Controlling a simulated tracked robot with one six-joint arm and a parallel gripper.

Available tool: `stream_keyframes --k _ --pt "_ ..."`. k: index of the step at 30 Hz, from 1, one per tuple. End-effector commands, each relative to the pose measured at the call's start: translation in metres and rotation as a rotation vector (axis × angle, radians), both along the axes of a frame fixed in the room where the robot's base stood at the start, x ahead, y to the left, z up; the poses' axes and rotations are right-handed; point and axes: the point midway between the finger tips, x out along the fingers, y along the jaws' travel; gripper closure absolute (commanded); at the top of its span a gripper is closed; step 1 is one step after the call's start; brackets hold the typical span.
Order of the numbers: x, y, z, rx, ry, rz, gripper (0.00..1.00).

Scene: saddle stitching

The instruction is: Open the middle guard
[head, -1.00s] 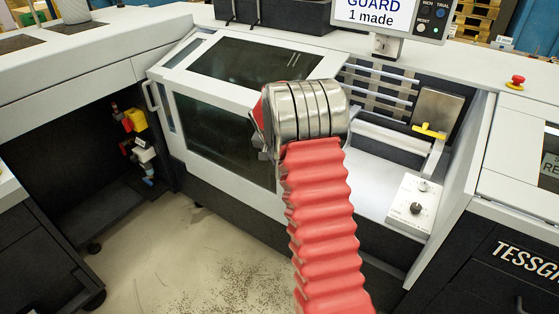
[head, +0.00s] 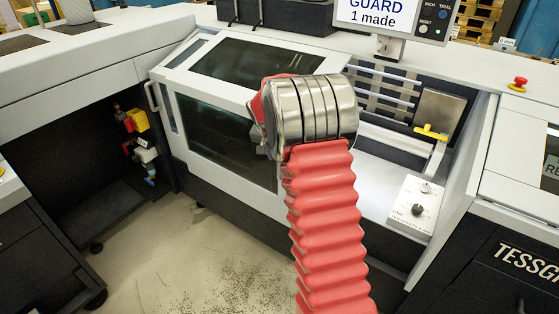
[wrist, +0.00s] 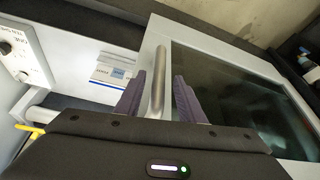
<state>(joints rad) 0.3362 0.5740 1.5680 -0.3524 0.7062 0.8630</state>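The middle guard (head: 235,180) is a pale grey cover with dark windows, in the middle of the machine in the head view. It also fills the right of the wrist view (wrist: 190,55). A round metal bar handle (wrist: 158,65) stands along the guard's edge in the wrist view. My gripper (wrist: 158,97) has its two purple fingers apart, one on each side of this handle. Gaps show between the fingers and the bar, so it is around the handle but not closed on it. In the head view my wrist hides the fingers and this handle.
Right of the guard is an uncovered bay with rollers (head: 380,90), a yellow lever (head: 430,132) and a knob panel (head: 413,207). A screen (head: 375,14) reads "GUARD 1 made". A red stop button (head: 518,84) is at right.

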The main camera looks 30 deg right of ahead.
Motion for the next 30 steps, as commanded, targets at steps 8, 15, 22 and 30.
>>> stream_keyframes --k 8,15,22,30 --pt "-0.009 0.016 0.048 -0.001 -0.004 0.0 0.64" --pt "-0.016 0.027 0.08 -0.001 -0.002 0.002 0.64" --pt "-0.019 0.03 0.09 -0.001 -0.001 0.0 0.64" --pt "-0.019 0.03 0.09 -0.001 -0.001 0.0 0.64"
